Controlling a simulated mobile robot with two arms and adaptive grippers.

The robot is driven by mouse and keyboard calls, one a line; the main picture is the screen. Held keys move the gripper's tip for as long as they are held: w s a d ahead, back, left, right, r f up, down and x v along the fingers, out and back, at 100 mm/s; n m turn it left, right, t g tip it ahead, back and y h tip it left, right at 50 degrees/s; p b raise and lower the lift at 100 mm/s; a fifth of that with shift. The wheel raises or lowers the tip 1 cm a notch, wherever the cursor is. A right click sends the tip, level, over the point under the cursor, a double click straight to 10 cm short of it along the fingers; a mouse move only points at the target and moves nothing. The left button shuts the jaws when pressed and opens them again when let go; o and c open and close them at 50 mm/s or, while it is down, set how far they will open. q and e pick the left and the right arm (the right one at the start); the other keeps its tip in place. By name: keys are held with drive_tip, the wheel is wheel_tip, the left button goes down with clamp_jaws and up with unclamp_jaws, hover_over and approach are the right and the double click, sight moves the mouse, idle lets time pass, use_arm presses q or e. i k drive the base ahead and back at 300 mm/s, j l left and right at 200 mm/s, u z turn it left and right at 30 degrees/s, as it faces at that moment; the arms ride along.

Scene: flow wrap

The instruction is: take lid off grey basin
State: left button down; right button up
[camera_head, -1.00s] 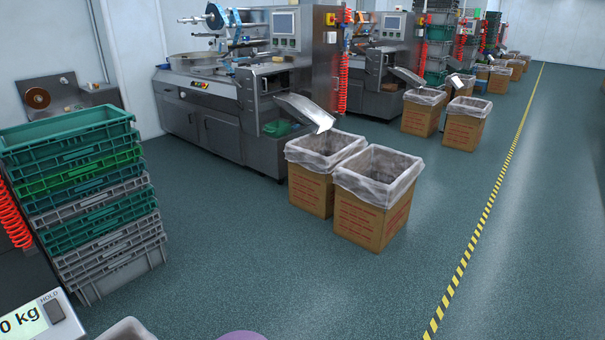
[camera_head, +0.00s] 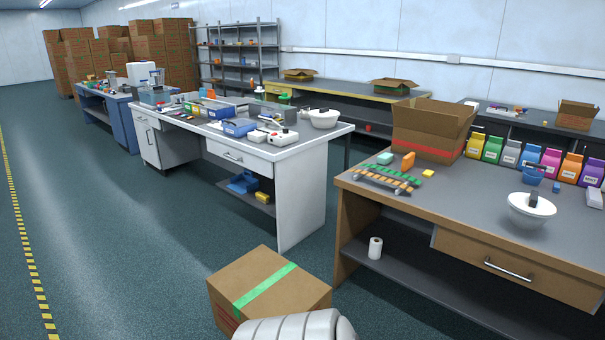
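A pale white-grey round basin (camera_head: 530,217) stands on the brown workbench at the right. A pale lid (camera_head: 543,205) with a dark upright handle appears to cover its top. A second pale basin (camera_head: 322,122) stands at the far right corner of the white table, with a small dark thing on top that may be a lid handle. I cannot tell which basin is the grey one. Neither of my grippers is in view.
The brown workbench (camera_head: 464,198) also holds an open carton (camera_head: 432,130), a roller rack (camera_head: 388,179) and several coloured packs. A taped carton (camera_head: 250,300) stands on the floor before it. The floor (camera_head: 110,240) at left is clear.

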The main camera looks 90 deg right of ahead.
sight(531, 203)
drive_tip(key=z, duration=4.15)
drive_tip(key=i+l+u, duration=0.2)
drive_tip(key=i, duration=0.2)
drive_tip(key=i+l+u, duration=0.15)
drive_tip(key=i+l, duration=0.25)
